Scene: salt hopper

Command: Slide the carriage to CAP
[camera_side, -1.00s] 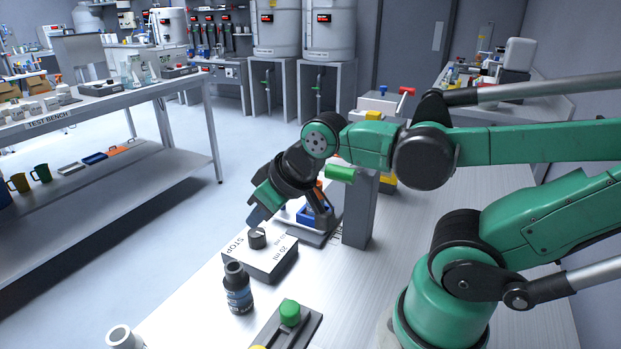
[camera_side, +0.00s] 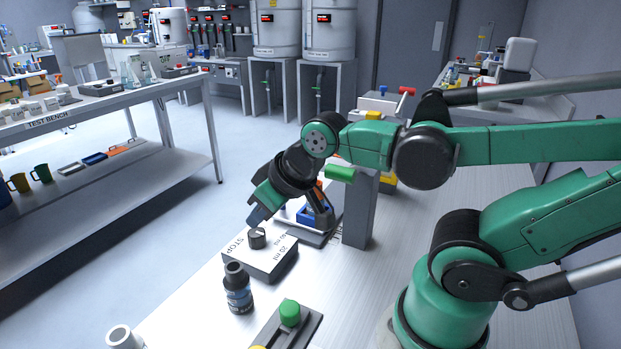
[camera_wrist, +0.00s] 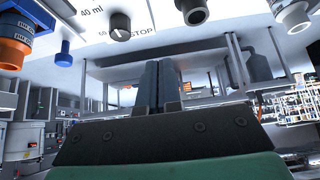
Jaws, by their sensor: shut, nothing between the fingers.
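My gripper (camera_side: 258,214) points down and left in the side view, close above the dark knob (camera_side: 257,238) of a box (camera_side: 272,258) marked STOP and 20 ml. Whether it touches the knob cannot be told. In the wrist view its two dark fingers (camera_wrist: 160,68) are together and hold nothing. The knob also shows there (camera_wrist: 120,26), beside the 40 ml and STOP marks. I cannot make out a CAP label or say for sure which part is the carriage. A blue part (camera_side: 312,214) on a grey base beside the grey post is partly hidden by my arm.
A dark bottle (camera_side: 238,288) stands in front of the dial box. A green knob (camera_side: 290,312) sits on a grey plate at the front edge of the picture. A white cylinder (camera_side: 122,337) is at bottom left. The grey post (camera_side: 358,220) stands close to my wrist.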

